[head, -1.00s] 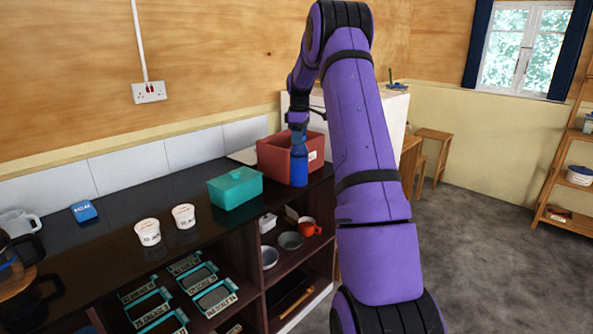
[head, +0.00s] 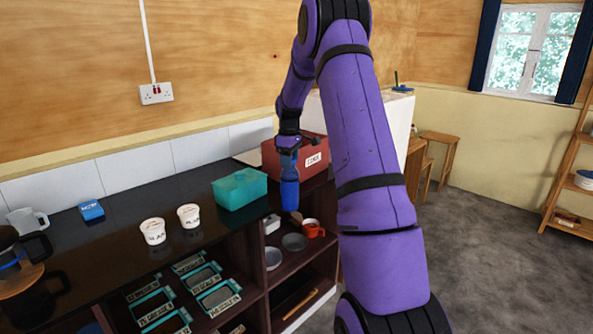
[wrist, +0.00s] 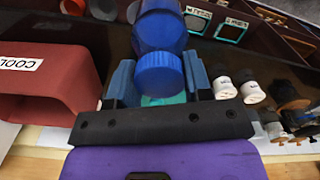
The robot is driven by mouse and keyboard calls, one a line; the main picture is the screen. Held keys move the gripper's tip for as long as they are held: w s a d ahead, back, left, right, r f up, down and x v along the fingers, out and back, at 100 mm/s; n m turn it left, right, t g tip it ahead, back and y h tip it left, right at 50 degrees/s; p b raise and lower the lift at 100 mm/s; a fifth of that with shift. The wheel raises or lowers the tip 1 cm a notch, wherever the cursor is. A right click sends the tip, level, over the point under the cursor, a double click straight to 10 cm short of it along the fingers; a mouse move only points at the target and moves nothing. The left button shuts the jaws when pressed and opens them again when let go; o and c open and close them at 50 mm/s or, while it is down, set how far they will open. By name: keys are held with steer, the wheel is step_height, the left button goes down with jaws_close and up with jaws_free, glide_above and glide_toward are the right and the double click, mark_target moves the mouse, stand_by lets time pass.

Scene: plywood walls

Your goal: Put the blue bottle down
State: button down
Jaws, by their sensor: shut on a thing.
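The blue bottle (head: 289,190) hangs upright below my gripper (head: 288,152) in the head view, in front of the red box and to the right of the teal box. Its lower end overlaps the counter's front edge in the picture; I see no clear contact under it. In the wrist view the bottle (wrist: 160,35) shows its ribbed blue cap between the two blue fingers of my gripper (wrist: 160,85), which is shut on it. The bottle's base is hidden in the wrist view.
The dark counter (head: 120,215) carries a red box (head: 270,158), a teal box (head: 240,188), two white tubs (head: 153,231) (head: 188,215), a blue packet (head: 91,210) and a mug (head: 25,220). Open shelves below hold bowls and a red cup (head: 312,230). Counter between tubs and packet is clear.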

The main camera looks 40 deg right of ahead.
steer(key=a+f+m, duration=0.1)
steer(key=a+f, duration=0.6)
steer(key=a, duration=0.4)
steer(key=s+a+f+m, duration=0.1)
steer(key=a+f+m, duration=0.1)
steer(key=a+f, duration=0.5)
steer(key=s+a+f+m, duration=0.1)
steer(key=a+f, duration=0.7)
steer(key=a, duration=0.8)
steer(key=shift+a, duration=0.25)
steer(key=shift+s+r, duration=0.1)
